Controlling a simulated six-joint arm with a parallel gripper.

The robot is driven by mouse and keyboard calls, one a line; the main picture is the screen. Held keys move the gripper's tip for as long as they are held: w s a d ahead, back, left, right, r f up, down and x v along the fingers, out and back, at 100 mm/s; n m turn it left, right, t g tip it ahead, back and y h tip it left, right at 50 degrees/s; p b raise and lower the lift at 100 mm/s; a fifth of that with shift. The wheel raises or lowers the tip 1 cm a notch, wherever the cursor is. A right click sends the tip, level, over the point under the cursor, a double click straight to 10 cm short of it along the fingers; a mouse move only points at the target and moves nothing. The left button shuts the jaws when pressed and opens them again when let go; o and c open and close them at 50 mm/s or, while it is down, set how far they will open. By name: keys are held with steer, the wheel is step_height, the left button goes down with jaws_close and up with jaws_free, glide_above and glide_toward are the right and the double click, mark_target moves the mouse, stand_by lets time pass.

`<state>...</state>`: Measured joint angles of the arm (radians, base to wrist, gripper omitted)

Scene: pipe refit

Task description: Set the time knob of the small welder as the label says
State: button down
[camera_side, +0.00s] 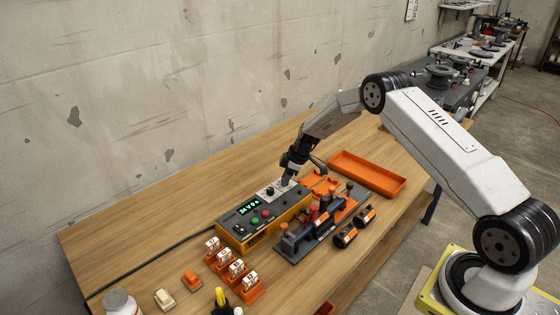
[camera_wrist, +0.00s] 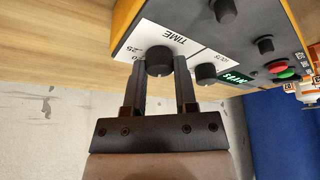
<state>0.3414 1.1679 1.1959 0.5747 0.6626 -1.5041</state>
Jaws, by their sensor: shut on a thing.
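The small welder (camera_side: 262,222) is an orange box with a dark sloped top and a lit green display on the wooden bench. A white plate printed TIME (camera_wrist: 168,38) is at its far right end in the side view. My gripper (camera_side: 287,181) reaches down onto that plate. In the wrist view its two fingers (camera_wrist: 160,66) stand either side of the black time knob (camera_wrist: 159,60) and are shut on it. A scale figure, apparently 25, shows beside the knob. The knob's pointer setting is not clear. Labelled orange-and-white parts (camera_side: 236,268) stand in front; their print is too small to read.
More black knobs (camera_wrist: 206,73) and red and green buttons (camera_wrist: 283,73) sit close by on the panel. A dark clamp fixture (camera_side: 318,228) and black cylinders (camera_side: 345,236) stand right of the welder. An empty orange tray (camera_side: 366,174) lies behind. The bench left of the welder is mostly clear.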

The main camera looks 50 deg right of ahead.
steer(key=shift+m, duration=0.4)
steer(key=m, duration=0.2)
steer(key=m+t+h, duration=0.1)
steer(key=m, duration=0.1)
steer(key=shift+a+h, duration=0.1)
steer(key=shift+h, duration=0.2)
steer(key=shift+m+h, duration=1)
steer(key=shift+m, duration=1.5)
steer(key=shift+a+m+h, duration=0.1)
steer(key=shift+m+h, duration=0.8)
steer(key=shift+m, duration=1.6)
steer(key=shift+m+g+h, duration=0.35)
steer(key=shift+m+g, duration=0.05)
steer(key=shift+m, duration=0.85)
steer(key=shift+m+g+h, duration=0.35)
steer(key=shift+m+g, duration=0.05)
steer(key=shift+m, duration=0.85)
steer(key=shift+c, duration=2)
jaws_free()
steer(key=shift+r, duration=0.1)
